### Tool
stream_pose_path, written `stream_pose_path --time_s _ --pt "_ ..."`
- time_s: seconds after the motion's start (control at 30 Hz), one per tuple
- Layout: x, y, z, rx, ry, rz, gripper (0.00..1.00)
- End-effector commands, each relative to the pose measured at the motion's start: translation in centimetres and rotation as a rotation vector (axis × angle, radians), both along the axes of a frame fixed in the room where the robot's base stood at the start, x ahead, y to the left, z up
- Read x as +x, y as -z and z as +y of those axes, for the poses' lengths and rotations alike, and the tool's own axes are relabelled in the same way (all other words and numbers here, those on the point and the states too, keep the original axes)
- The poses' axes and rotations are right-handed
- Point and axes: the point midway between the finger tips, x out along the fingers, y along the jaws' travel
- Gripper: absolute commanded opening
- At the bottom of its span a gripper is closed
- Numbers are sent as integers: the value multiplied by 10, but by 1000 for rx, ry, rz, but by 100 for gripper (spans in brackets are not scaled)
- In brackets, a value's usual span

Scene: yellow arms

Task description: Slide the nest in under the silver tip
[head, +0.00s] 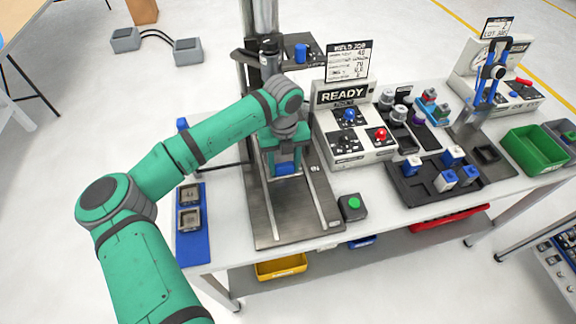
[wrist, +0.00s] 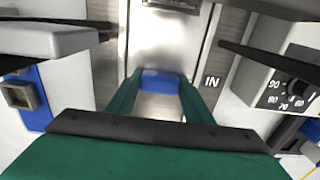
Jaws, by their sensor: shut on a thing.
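My gripper (wrist: 161,98) points down over the steel slide plate (head: 265,215) of the press. Its green fingers are closed on a blue block (wrist: 161,82), which also shows in the head view (head: 286,169). The block looks like the grip of the nest; I cannot clearly make out the nest's body. In the wrist view the bright metal track (wrist: 150,45) runs from the block toward a dark piece at the top edge, beside the mark "IN" (wrist: 212,82). The silver tip is hidden behind my arm in the head view, and I cannot identify it in the wrist view.
The press column (head: 265,20) rises behind my gripper. A READY control box (head: 352,135) stands close on the right, a green-button box (head: 352,206) at the front. A blue mat (head: 193,250) with two grey square holders lies left. A black parts tray (head: 420,195) is further right.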

Motion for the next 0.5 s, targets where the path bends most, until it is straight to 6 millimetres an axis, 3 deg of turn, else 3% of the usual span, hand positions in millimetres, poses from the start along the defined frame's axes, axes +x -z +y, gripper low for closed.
stream_pose_path --time_s 0.1,0.13,0.2,0.5 --pt "6 -2 3 2 -7 -16 7" --pt "6 -2 3 2 -7 -16 49" --pt "6 -2 3 2 -8 -16 66" --pt "3 -2 1 2 -3 -10 66"
